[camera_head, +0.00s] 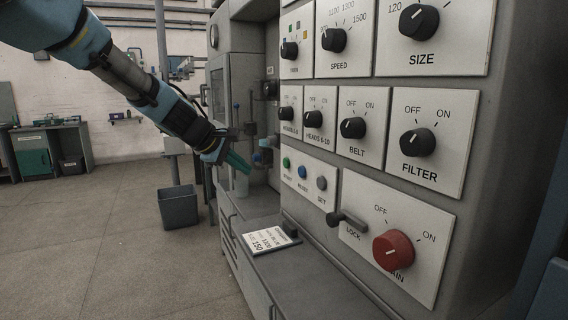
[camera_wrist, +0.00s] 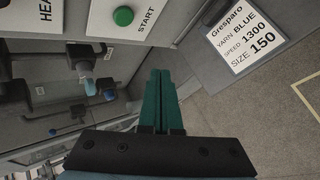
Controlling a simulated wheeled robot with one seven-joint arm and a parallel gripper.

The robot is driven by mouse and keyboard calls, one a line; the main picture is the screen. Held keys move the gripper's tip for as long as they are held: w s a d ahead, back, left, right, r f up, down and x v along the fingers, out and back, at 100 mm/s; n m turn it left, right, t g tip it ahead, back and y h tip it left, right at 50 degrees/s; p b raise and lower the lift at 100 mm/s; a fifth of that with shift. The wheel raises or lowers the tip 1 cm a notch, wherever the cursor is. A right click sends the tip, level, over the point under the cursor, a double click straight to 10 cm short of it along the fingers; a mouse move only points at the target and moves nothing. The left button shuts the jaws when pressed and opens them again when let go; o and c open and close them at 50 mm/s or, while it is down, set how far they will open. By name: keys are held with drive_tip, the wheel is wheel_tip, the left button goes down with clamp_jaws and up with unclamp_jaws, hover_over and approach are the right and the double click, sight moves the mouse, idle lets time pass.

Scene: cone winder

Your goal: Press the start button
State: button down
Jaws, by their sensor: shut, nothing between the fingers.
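The green start button (camera_head: 286,162) is on the lower left panel of the machine face, left of a blue button (camera_head: 302,171) and a grey button (camera_head: 321,183). In the wrist view the start button (camera_wrist: 123,16) shows at the top, beside the label START. My gripper (camera_head: 240,164) is shut and empty, with green fingers, left of the button panel. In the wrist view the closed fingertips (camera_wrist: 160,74) are below and right of the start button, apart from it in the picture.
Several knobs fill the panels above, including FILTER (camera_head: 417,142) and BELT (camera_head: 353,127). A red main knob (camera_head: 393,250) and a lock lever (camera_head: 346,218) are below right. An order card (camera_head: 270,238) lies on the ledge. A grey bin (camera_head: 178,206) stands on the floor; open floor lies left.

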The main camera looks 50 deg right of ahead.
sight(284, 167)
drive_tip(key=s+d+p, duration=0.3)
drive_tip(key=d+p, duration=0.2)
drive_tip(key=d, duration=0.2)
drive_tip(key=shift+d, duration=0.35)
drive_tip(key=shift+s+d, duration=0.1)
drive_tip(key=shift+d, duration=0.05)
idle(1.7)
drive_tip(key=shift+s+d+p, duration=0.1)
drive_tip(key=shift+d+p, duration=0.15)
drive_tip(key=shift+p, duration=0.05)
drive_tip(key=shift+s+d+p, duration=0.15)
drive_tip(key=shift+d+p, duration=0.15)
drive_tip(key=shift+d, duration=0.1)
idle(0.7)
drive_tip(key=shift+a, duration=0.15)
drive_tip(key=shift+w+a+b, duration=0.25)
drive_tip(key=shift+a+b, duration=0.35)
drive_tip(key=shift+b, duration=0.1)
